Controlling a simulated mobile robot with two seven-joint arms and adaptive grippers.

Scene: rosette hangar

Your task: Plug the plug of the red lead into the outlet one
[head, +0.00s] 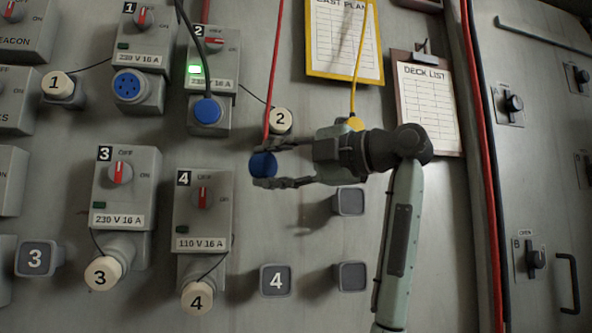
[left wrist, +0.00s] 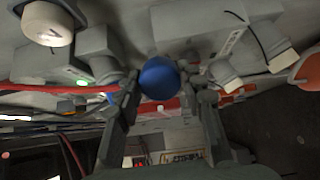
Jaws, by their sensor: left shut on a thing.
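Outlet one (head: 130,86) is a round blue socket on the box marked 1 at the upper left of the head view. It is uncovered, and its switch handle points to OFF. My left gripper (head: 262,168) is shut on the blue plug (head: 262,164) of the red lead (head: 273,80), right of outlet one and lower. The red lead runs up from the plug. The left wrist view shows the blue plug (left wrist: 158,77) between both fingertips, its front face hidden. My right gripper is not in view.
Outlet two (head: 207,110) holds a blue plug with a dark lead and has a lit green lamp. Outlets three (head: 103,273) and four (head: 197,298) are capped. Cap 1 (head: 58,85) sits left of outlet one. A yellow lead (head: 361,70) hangs behind my gripper.

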